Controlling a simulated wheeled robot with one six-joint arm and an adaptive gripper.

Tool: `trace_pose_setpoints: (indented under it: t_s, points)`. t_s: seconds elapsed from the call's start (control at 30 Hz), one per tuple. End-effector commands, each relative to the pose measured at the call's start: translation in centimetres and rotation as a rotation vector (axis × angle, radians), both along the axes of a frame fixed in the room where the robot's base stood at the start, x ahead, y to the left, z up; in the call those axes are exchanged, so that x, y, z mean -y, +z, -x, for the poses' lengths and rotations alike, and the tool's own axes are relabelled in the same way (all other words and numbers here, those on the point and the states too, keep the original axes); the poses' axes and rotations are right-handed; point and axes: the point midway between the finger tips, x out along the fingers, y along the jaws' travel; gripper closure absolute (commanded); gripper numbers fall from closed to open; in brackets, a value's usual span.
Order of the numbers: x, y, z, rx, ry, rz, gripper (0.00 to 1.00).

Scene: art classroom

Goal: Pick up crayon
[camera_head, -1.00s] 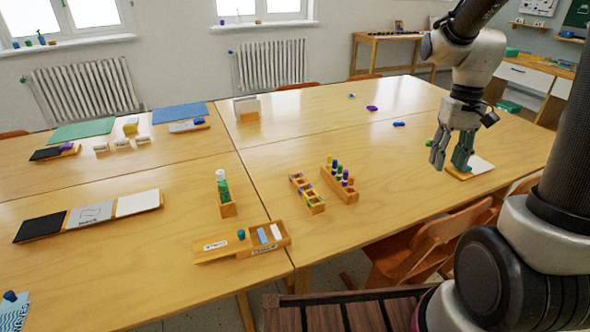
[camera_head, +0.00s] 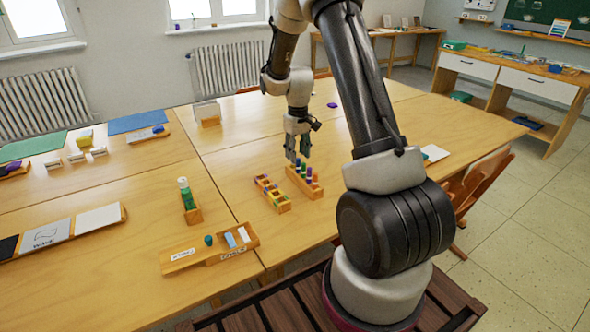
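Several coloured crayons (camera_head: 309,174) stand upright in a slotted wooden holder (camera_head: 311,190) near the middle of the table. Their tops look blue, green, purple and orange-red. My gripper (camera_head: 297,156) points down just above and behind the left end of this holder. Its two fingers look apart, with nothing clearly visible between them. I cannot tell whether a fingertip touches a crayon. A second low wooden rack (camera_head: 283,206) with coloured pieces sits to the left of the holder.
A small holder with a green item (camera_head: 187,196) stands left of the racks. My arm hides part of the table's right side. White cards (camera_head: 97,218) lie at the left.

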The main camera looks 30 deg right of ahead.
Motion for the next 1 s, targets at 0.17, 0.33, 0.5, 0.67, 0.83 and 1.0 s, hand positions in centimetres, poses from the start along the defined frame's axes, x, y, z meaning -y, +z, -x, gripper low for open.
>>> trace_pose_setpoints:
  t_s: [0.17,0.33,0.5,0.67,0.83,1.0]
  points:
    - [-0.2,-2.9,0.3,-0.003,0.000,-0.001,0.60]
    - [-0.2,-4.0,0.2,-0.001,0.000,0.000,0.60]
    - [-0.2,-3.9,0.2,0.000,-0.001,0.000,0.60]
    - [-0.2,-3.9,0.2,0.000,-0.001,0.000,0.87]
    - [-0.2,-3.9,0.2,-0.001,-0.001,0.000,1.00]
    - [-0.2,-3.9,0.2,0.000,-0.001,0.000,1.00]
